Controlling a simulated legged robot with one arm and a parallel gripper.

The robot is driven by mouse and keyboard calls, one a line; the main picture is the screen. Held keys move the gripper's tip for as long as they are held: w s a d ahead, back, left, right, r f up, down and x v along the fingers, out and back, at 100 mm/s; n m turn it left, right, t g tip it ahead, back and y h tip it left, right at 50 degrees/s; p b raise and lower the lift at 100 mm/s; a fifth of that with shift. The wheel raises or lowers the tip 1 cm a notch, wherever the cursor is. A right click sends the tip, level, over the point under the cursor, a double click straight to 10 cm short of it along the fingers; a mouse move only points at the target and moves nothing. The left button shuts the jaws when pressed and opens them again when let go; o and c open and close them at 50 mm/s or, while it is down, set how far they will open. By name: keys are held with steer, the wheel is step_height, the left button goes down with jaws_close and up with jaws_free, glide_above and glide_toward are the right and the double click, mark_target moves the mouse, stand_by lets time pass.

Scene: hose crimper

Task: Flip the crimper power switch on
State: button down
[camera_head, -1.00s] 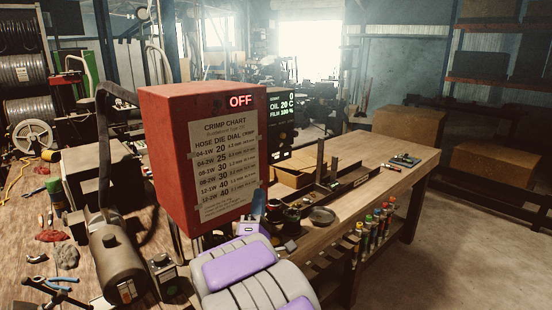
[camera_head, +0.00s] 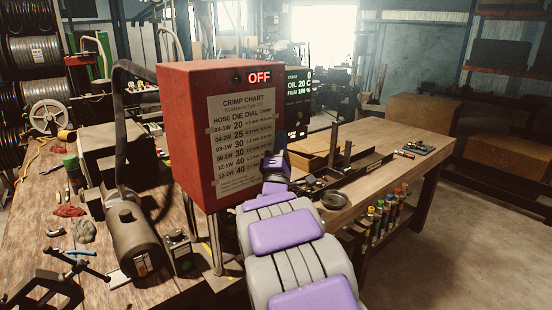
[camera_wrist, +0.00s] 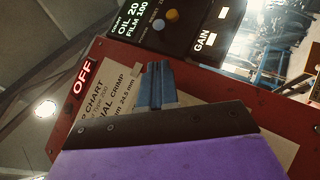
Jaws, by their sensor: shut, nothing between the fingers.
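The crimper's red box (camera_head: 190,130) stands in the middle left of the head view, with a red lit OFF sign (camera_head: 259,77) at its top. It also shows in the wrist view (camera_wrist: 65,150), with the OFF sign (camera_wrist: 82,77) at left. A small dark spot sits just left of the sign in the head view, too small to tell as a switch.
A dark panel with lit readouts (camera_head: 298,92) stands behind the box at right; its knobs (camera_wrist: 172,15) show in the wrist view. A wooden bench (camera_head: 400,140) extends right. A dark cylinder (camera_head: 137,238) and small control box (camera_head: 181,250) lie left of my arm.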

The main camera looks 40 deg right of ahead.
mark_target(294, 122)
steer(key=d, duration=0.1)
steer(key=d+r, duration=0.1)
steer(key=shift+s+d+r, duration=0.2)
steer(key=shift+s+d, duration=0.05)
steer(key=shift+d, duration=0.15)
steer(key=shift+s+d+r+n+y+p, duration=0.15)
steer(key=shift+d+n+y+p, duration=0.2)
steer(key=shift+n+y+p, duration=0.3)
steer(key=shift+a+r+p, duration=0.1)
steer(key=shift+p, duration=0.2)
